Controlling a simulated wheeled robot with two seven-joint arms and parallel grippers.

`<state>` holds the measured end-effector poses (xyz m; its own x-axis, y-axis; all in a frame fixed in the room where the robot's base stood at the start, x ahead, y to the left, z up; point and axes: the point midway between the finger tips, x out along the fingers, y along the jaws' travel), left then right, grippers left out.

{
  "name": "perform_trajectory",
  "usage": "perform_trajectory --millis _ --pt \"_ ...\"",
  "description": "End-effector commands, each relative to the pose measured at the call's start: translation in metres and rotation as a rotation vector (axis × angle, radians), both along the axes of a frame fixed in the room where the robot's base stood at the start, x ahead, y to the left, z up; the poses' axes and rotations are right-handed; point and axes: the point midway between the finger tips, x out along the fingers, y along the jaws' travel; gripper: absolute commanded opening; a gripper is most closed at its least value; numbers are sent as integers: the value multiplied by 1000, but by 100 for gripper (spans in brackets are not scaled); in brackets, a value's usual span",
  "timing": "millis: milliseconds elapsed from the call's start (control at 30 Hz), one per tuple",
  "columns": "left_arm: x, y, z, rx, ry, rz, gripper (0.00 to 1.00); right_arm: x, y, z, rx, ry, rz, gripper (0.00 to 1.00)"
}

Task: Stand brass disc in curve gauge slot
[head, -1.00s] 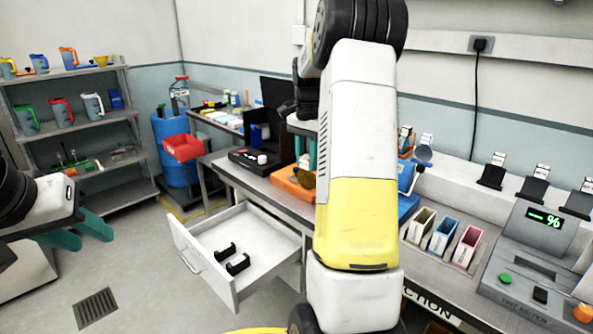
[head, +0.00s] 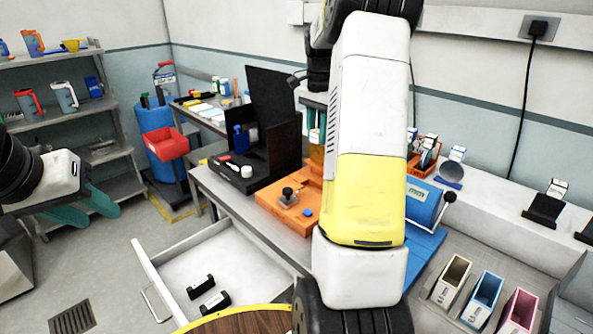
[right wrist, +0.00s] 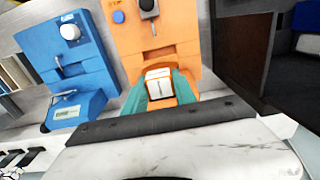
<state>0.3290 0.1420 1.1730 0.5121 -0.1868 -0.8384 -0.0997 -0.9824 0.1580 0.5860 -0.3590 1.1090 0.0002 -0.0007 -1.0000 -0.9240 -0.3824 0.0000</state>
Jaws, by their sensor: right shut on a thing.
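My right gripper (head: 316,118) is above the bench, partly hidden behind my right arm. In the right wrist view its teal fingers (right wrist: 160,88) are shut on a piece with a white label (right wrist: 158,80). In the head view a brass-orange part (head: 316,153), apparently the brass disc, hangs just below the fingers, partly hidden. An orange fixture (head: 290,208) with a black knob lies below it on the bench. A blue fixture (head: 424,203) stands to the right. I cannot tell which is the curve gauge; its slot is unclear. My left gripper (head: 85,207) is open and empty at the left.
An open drawer (head: 165,262) holding two black holders juts out below the bench. A tall black panel (head: 270,110) stands left of the orange fixture. Several coloured bins (head: 482,298) stand at the right. An orange rack (head: 421,160) of labelled pieces is behind the blue fixture.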

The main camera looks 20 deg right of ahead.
Motion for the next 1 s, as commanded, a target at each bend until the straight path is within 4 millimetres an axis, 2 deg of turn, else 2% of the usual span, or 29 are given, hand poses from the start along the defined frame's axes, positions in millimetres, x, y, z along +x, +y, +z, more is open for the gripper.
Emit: perform_trajectory --millis 200,467,667,1000 --pt "0 0 0 0 -1 0 36 -1 1 -41 2 5 0 0" --pt "0 0 0 0 0 0 36 0 0 -65 1 3 -1 0" --pt "0 0 0 0 0 0 36 -1 0 -92 1 4 0 0" --pt "0 0 0 0 0 0 36 0 0 -97 0 0 0 0"
